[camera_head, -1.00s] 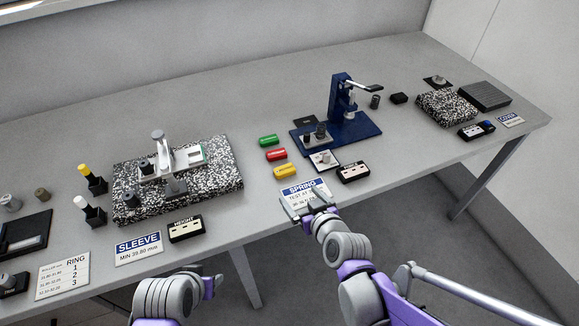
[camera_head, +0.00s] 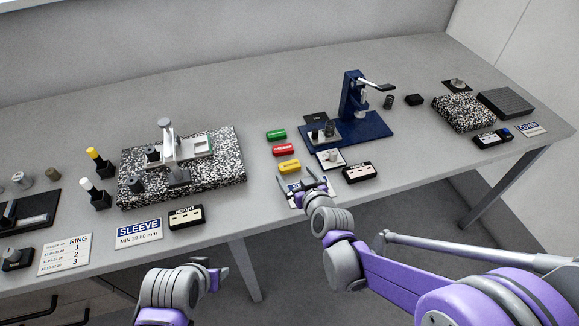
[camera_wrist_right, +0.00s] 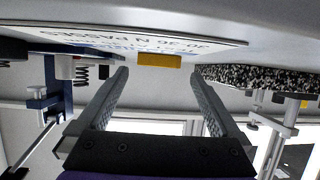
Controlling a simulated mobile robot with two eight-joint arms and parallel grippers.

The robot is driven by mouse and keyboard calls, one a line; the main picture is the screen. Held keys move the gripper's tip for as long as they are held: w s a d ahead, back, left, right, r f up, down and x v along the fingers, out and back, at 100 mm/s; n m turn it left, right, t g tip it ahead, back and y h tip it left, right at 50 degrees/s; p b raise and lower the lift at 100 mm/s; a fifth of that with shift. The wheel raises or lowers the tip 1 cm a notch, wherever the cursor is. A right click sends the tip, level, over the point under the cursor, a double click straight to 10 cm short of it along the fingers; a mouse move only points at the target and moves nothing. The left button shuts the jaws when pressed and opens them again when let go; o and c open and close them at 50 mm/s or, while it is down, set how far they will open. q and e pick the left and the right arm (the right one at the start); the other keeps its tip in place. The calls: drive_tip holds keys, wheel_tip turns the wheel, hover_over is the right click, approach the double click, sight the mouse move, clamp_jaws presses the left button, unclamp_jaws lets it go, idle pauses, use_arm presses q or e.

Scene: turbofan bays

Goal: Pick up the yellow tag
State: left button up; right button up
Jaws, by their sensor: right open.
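The yellow tag (camera_head: 289,167) lies on the grey bench, nearest me in a column with a red tag (camera_head: 283,149) and a green tag (camera_head: 276,135). My right gripper (camera_head: 304,184) is open and empty, low over the spring sign just in front of the yellow tag. In the right wrist view the yellow tag (camera_wrist_right: 159,61) shows ahead, between the two open fingers (camera_wrist_right: 160,95) and apart from them.
The spring sign (camera_head: 291,188) lies under my right gripper. A blue press (camera_head: 352,126) stands right of the tags, with a white tray (camera_head: 330,158) and a counter box (camera_head: 359,172) in front. A speckled granite block (camera_head: 225,165) with a gauge stand lies to the left.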

sight(291, 169)
drive_tip(key=x, duration=0.4)
drive_tip(key=shift+s, duration=0.1)
drive_tip(key=c, duration=1.2)
